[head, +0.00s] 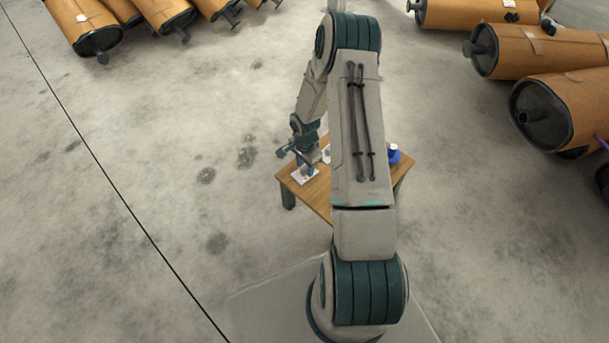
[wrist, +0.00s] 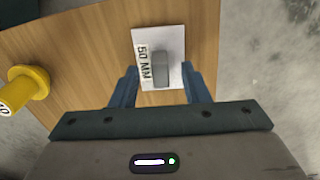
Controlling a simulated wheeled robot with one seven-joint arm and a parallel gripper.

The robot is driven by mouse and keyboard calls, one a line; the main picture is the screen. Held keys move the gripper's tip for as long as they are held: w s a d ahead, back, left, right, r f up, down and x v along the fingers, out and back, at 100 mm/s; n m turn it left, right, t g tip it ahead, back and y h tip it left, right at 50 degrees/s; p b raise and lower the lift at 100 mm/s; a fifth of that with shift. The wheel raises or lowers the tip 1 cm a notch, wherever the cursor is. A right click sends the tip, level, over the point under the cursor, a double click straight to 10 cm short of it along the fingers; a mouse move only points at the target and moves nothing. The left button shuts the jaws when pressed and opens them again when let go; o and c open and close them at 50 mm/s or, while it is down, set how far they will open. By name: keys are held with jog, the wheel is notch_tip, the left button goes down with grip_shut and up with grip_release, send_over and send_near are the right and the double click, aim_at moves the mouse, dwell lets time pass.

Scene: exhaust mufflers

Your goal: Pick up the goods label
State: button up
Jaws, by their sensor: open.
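The goods label is a white card (wrist: 145,38) printed "50 MM", with a grey block (wrist: 161,70) on it. It lies on a small wooden table (wrist: 80,45). My gripper (wrist: 159,70) is open, with its two blue fingers on either side of the grey block in the wrist view. I cannot tell how far above the card the fingertips are. In the head view my gripper (head: 308,167) is over the left part of the table, above the white card (head: 302,178).
A yellow knob-shaped piece with a white marked face (wrist: 25,90) is on the table at left. A blue piece with a white top (head: 393,153) stands at the table's right. Orange mufflers (head: 95,25) lie around at the back and right (head: 560,110). The floor at left is clear.

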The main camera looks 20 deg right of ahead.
jog(key=shift+f, duration=0.7)
grip_shut()
jog(key=shift+r, duration=0.1)
